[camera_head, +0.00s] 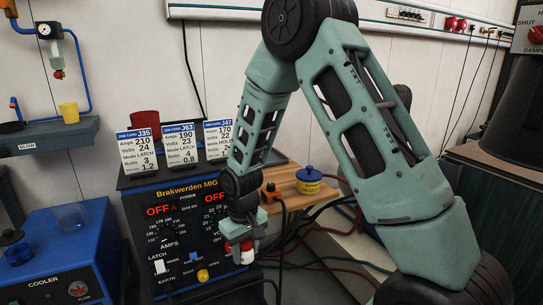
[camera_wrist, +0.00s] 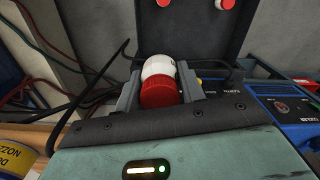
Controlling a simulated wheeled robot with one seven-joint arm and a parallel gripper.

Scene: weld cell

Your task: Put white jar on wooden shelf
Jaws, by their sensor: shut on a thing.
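My gripper (camera_head: 239,238) points down in front of the welder panel and is shut on the white jar (camera_head: 247,257), which has a red part. In the wrist view the jar (camera_wrist: 158,67) sits between the two grey fingers, its red part (camera_wrist: 160,94) nearer the palm and its white part further out. The wooden shelf (camera_head: 284,174) is behind and to the right of my gripper in the head view, at welder-top height. In the wrist view a strip of the shelf (camera_wrist: 25,133) shows at the left edge.
A yellow tin with a blue lid (camera_head: 308,182) stands on the shelf. The Brakwerden MIG welder (camera_head: 185,190) with job cards and a red cup (camera_head: 145,121) on top is beside it. Cables (camera_head: 300,240) hang below the shelf. A blue cooler (camera_head: 70,250) is at left.

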